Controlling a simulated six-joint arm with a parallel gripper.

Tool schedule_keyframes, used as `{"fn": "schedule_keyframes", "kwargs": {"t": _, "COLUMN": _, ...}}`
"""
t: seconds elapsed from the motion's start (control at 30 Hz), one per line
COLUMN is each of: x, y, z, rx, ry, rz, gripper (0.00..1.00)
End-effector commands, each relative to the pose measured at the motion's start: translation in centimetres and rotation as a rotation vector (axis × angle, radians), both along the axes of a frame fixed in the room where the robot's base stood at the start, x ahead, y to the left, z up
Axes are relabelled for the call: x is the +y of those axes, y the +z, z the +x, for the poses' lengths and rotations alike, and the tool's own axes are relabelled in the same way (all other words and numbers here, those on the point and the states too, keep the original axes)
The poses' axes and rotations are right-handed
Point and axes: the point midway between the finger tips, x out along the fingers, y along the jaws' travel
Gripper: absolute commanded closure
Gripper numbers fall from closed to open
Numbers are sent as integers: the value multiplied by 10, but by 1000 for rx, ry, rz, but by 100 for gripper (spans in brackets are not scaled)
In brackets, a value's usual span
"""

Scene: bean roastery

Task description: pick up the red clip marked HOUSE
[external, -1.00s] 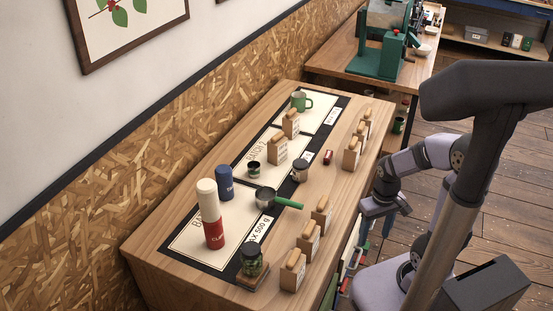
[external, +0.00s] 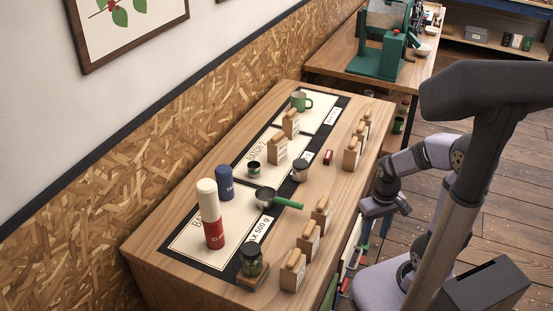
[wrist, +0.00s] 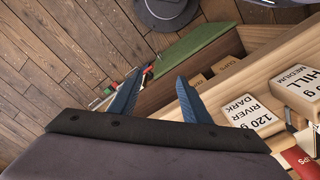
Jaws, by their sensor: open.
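Small red things show at the front side of the table, below its top, near the bottom of the external view; one red piece (external: 345,285) is there. In the wrist view a small red piece (wrist: 96,103) lies left of the fingers, among small white and green pieces. I cannot read HOUSE on any of them. A small red box (external: 328,157) lies on the tabletop; part of a red box with letters ending in PS (wrist: 299,162) shows in the wrist view. My gripper (external: 388,209) is open and empty beside the table's right edge; its two blue fingers (wrist: 160,77) stand apart.
Several labelled bean bags (external: 310,240) line the table's near edge; one reads RIVER DARK (wrist: 250,112). A green panel (wrist: 190,47) lies beyond the fingers.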

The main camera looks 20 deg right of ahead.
Motion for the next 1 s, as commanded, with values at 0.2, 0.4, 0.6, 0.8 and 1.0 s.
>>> {"fn": "schedule_keyframes", "kwargs": {"t": 0.2, "x": 1, "y": 5, "z": 10, "rx": -28, "ry": 4, "rz": 10, "gripper": 57}}
{"fn": "schedule_keyframes", "kwargs": {"t": 0.4, "x": 7, "y": 41, "z": 86, "rx": -257, "ry": 38, "rz": 65, "gripper": 57}}
{"fn": "schedule_keyframes", "kwargs": {"t": 0.6, "x": 30, "y": 54, "z": 212, "rx": -563, "ry": -8, "rz": 127, "gripper": 57}}
{"fn": "schedule_keyframes", "kwargs": {"t": 0.8, "x": 25, "y": 53, "z": 330, "rx": -833, "ry": -180, "rz": 70, "gripper": 57}}
{"fn": "schedule_keyframes", "kwargs": {"t": 1.0, "x": -5, "y": 28, "z": 386, "rx": -952, "ry": -379, "rz": -99, "gripper": 57}}
